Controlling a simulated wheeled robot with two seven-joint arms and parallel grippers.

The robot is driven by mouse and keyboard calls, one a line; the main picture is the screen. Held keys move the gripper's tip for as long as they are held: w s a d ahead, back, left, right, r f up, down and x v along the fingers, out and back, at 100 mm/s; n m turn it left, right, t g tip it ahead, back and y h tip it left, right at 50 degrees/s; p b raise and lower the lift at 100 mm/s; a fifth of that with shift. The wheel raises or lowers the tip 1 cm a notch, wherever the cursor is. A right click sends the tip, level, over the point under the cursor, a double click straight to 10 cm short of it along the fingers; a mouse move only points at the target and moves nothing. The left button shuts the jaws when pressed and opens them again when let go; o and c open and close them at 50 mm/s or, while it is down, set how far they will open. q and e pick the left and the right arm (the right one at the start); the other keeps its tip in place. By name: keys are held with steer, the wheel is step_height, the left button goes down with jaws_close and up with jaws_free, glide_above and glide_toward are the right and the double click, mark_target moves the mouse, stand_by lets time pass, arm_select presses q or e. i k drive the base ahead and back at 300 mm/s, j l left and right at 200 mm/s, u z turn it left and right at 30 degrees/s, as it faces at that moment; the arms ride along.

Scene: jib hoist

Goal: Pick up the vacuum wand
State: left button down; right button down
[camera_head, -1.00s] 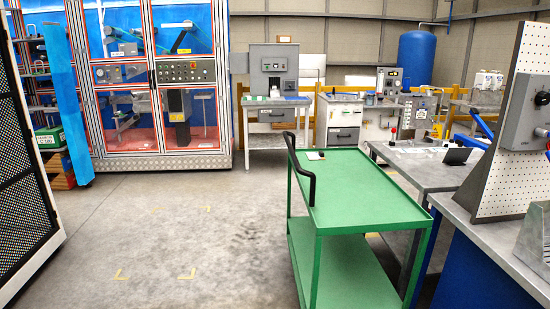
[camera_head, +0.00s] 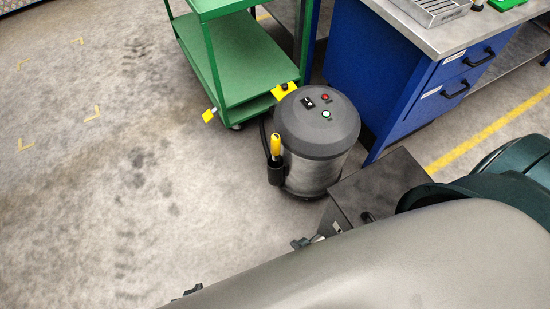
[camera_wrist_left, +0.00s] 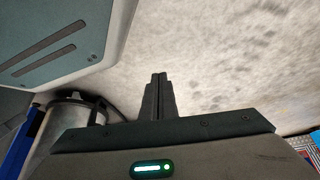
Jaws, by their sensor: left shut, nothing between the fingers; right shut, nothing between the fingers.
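The vacuum (camera_head: 312,165) is a grey canister with a dark domed lid, standing on the floor beside the green cart. The vacuum wand (camera_head: 275,145) shows as a yellow handle upright in a black holder on the canister's left side; its lower part is hidden. My left gripper (camera_wrist_left: 158,78) is shut and empty in the left wrist view, with the canister (camera_wrist_left: 65,122) to its left. In the head view only a dark bit of my left gripper (camera_head: 187,292) shows at the bottom edge. My right gripper (camera_head: 312,241), partly hidden, is shut and empty, just below the canister. Neither touches the wand.
The green cart (camera_head: 235,60) stands behind the vacuum, with yellow tabs low on it. A blue cabinet (camera_head: 350,55) with a grey worktop is close on the right. A yellow line (camera_head: 490,130) marks the floor there. The floor (camera_head: 90,180) to the left is clear.

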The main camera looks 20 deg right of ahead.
mark_target(275, 143)
steer(key=i+j, duration=0.2)
steer(key=i, duration=0.3)
steer(key=i+j, duration=0.25)
steer(key=i, duration=0.3)
steer(key=z, duration=2.2)
